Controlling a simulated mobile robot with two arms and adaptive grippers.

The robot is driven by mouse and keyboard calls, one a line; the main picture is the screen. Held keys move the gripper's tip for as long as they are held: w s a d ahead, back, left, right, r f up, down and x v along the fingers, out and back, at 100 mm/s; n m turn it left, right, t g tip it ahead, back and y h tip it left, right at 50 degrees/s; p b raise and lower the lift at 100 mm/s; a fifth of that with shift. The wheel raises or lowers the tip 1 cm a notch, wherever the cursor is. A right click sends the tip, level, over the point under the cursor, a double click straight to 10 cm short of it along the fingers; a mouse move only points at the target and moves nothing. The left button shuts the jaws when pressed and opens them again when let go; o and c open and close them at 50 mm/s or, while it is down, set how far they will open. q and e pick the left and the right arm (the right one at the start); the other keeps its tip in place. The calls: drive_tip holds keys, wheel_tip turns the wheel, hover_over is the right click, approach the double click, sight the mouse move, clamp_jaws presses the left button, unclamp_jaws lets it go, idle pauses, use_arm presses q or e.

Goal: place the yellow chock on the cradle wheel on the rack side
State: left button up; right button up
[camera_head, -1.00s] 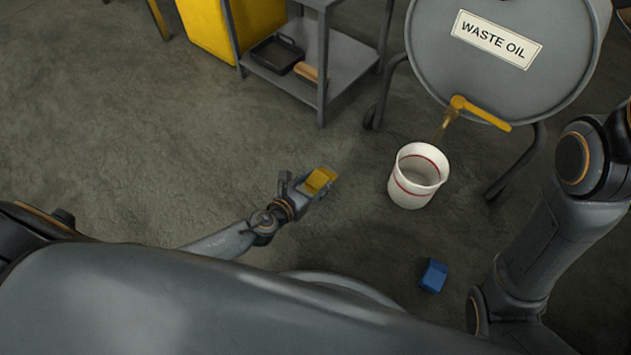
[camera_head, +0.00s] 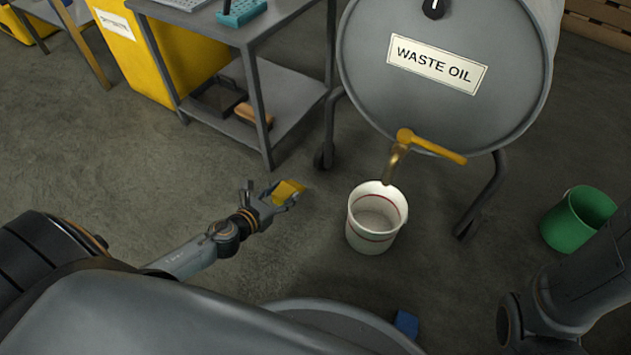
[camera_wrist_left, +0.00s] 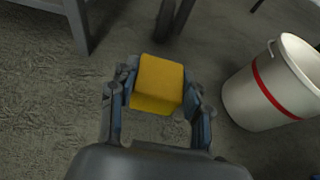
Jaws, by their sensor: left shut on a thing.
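The yellow chock (camera_head: 287,191) is in my left gripper (camera_head: 270,199), in the middle of the head view. The left wrist view shows the chock (camera_wrist_left: 158,84) between both fingers of the gripper (camera_wrist_left: 157,104), which is shut on it. It is held out over the floor, left of the white bucket. The cradle under the waste oil drum (camera_head: 440,75) has a dark wheel (camera_head: 324,158) on the side towards the grey rack (camera_head: 262,95). The chock is apart from this wheel, below and left of it in the picture. My right gripper is not in view.
A white bucket with a red band (camera_head: 377,217) stands under the drum's yellow-handled tap (camera_head: 430,146). It also shows in the left wrist view (camera_wrist_left: 275,82). A blue block (camera_head: 406,323) lies near my base. A green bucket (camera_head: 578,218) stands at the right.

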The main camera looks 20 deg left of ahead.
sight(298, 184)
use_arm(q)
drive_tip(key=b+x, duration=0.1)
drive_tip(key=x, duration=0.1)
drive_tip(key=b+x, duration=0.1)
drive_tip(key=x, duration=0.2)
drive_tip(key=b+x, duration=0.1)
drive_tip(key=x, duration=0.2)
drive_tip(key=shift+s+f, duration=0.1)
drive_tip(key=shift+f, duration=0.3)
drive_tip(key=b+x, duration=0.1)
drive_tip(key=x, duration=0.1)
drive_tip(key=f+b+x, duration=0.1)
drive_tip(key=x, duration=0.1)
drive_tip(key=shift+s+r+b, duration=0.1)
drive_tip(key=shift+s+b, duration=0.1)
drive_tip(key=shift+b, duration=0.1)
drive_tip(key=shift+r, duration=0.1)
drive_tip(key=o, duration=1.2)
drive_tip(key=shift+o, duration=0.2)
